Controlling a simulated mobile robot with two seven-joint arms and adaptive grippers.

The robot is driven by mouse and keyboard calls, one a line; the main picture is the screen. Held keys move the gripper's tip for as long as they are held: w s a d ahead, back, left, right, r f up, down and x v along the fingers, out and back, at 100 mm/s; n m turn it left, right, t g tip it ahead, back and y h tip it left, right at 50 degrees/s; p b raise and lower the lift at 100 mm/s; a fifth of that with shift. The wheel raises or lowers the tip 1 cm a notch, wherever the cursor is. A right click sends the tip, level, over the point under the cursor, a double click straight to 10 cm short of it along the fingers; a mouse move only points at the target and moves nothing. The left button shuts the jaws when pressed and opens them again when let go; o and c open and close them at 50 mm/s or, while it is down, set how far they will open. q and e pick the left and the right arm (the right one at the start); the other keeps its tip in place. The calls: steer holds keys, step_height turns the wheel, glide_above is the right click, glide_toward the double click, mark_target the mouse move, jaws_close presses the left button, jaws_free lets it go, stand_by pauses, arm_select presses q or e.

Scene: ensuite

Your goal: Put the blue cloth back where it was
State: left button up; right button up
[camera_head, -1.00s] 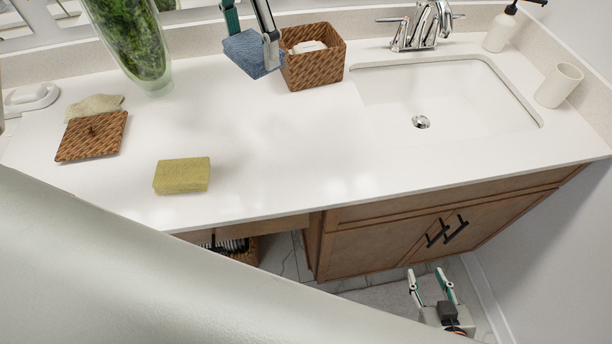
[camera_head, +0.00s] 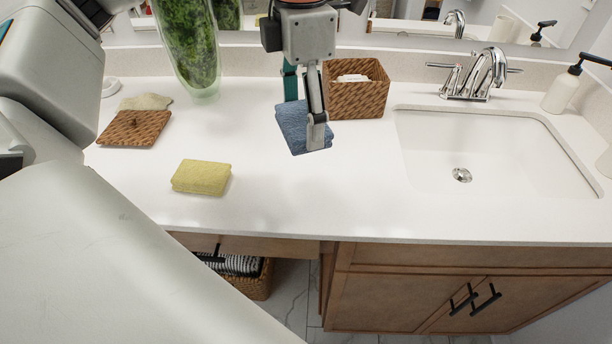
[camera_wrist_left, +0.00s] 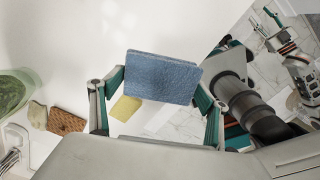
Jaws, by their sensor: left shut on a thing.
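The blue cloth (camera_head: 291,122) is a folded square in the head view, left of the open wicker basket and over the white counter. My left gripper (camera_head: 303,128) comes down from above and is shut on it, a finger on either side. I cannot tell whether the cloth touches the counter. In the left wrist view the cloth (camera_wrist_left: 162,77) lies between the two fingers of my left gripper (camera_wrist_left: 158,100). The wicker basket (camera_head: 358,98) holds something white. My right gripper is not in the head view; an arm of mine shows at the right of the left wrist view.
A yellow folded cloth (camera_head: 202,177) lies at the front left of the counter. A wicker lid (camera_head: 134,128) rests by a pale green cloth (camera_head: 146,102). A glass vase (camera_head: 190,50) stands behind. The sink (camera_head: 490,150) and faucet (camera_head: 477,75) are on the right. The front middle is clear.

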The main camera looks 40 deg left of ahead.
arm_select(q)
steer(key=b, duration=0.1)
glide_above(303, 187)
step_height(303, 187, down, 9)
steer(key=shift+f, duration=0.4)
steer(key=shift+f+b, duration=0.45)
steer(key=shift+f, duration=1.55)
steer(key=shift+f, duration=0.1)
steer(key=o, duration=0.5)
steer(key=shift+f, duration=0.1)
steer(key=o, duration=0.5)
